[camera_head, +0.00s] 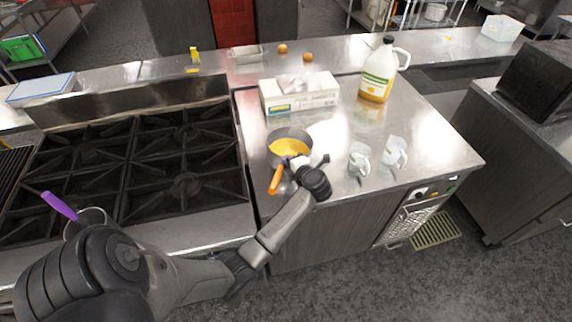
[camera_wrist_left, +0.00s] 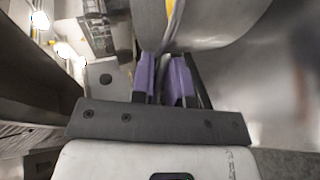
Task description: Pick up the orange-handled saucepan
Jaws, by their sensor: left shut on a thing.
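The orange-handled saucepan (camera_head: 272,155) is on the steel counter just right of the stove, with yellow contents in it. Its orange handle (camera_head: 275,181) points toward the counter's front edge. My left gripper (camera_head: 297,162) reaches in from the front and is at the near right side of the pan. In the left wrist view, its purple finger pads (camera_wrist_left: 165,78) are closed at the grey pan wall (camera_wrist_left: 215,22), with a thin yellow strip above them. The exact contact is partly hidden. I cannot tell whether the pan is lifted. My right gripper is not in view.
Two clear measuring cups (camera_head: 359,160) (camera_head: 395,153) stand right of the gripper. A white box (camera_head: 300,98) and a large jug (camera_head: 378,72) stand behind. A purple-handled pan (camera_head: 60,206) is on the stove (camera_head: 150,165) at left.

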